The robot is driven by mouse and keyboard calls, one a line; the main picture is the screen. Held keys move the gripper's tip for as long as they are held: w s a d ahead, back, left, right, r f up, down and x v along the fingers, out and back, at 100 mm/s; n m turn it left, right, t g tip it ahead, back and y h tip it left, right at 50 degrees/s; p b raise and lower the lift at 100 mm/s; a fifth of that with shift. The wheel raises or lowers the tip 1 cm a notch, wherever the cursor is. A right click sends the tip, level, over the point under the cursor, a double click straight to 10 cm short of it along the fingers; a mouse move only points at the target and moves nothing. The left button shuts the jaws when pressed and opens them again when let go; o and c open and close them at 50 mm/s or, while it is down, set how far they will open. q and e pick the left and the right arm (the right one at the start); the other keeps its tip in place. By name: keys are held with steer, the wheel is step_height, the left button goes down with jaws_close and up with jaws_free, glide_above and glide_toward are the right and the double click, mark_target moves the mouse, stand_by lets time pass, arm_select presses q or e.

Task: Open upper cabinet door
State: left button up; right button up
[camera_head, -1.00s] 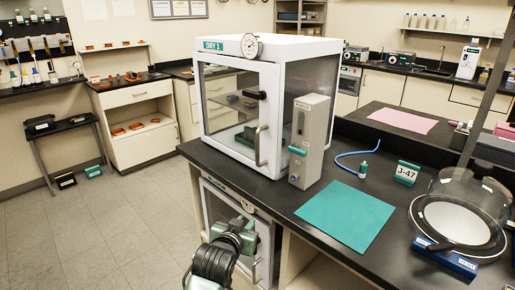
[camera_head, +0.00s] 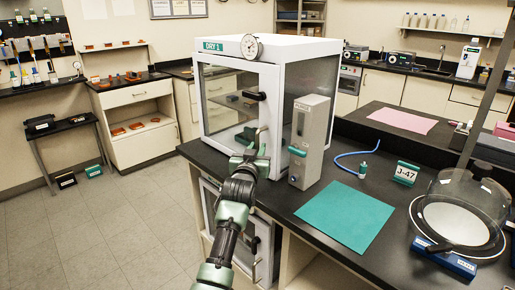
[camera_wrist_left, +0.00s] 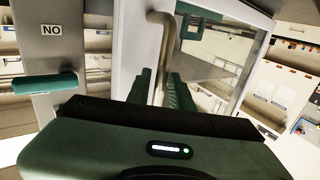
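The upper cabinet (camera_head: 222,100) is a white box with glass panes and a "DRY 1" label, standing on the dark bench. Its front door is shut. The door's upright metal handle (camera_wrist_left: 166,45) shows in the left wrist view. My left gripper (camera_wrist_left: 160,92) is at this handle, with one green finger on each side of the bar. Whether the fingers press on it cannot be told. In the head view the left gripper (camera_head: 254,148) hides most of the handle. My right gripper is not in view.
A green mat (camera_head: 345,216), a blue hose (camera_head: 347,163), a J-47 sign (camera_head: 406,173) and a glass bell jar (camera_head: 462,205) are farther right.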

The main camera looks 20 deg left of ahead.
arm_select(q)
steer(key=shift+w+a, duration=0.1)
steer(key=shift+w, duration=0.25)
jaws_close()
stand_by(1.2)
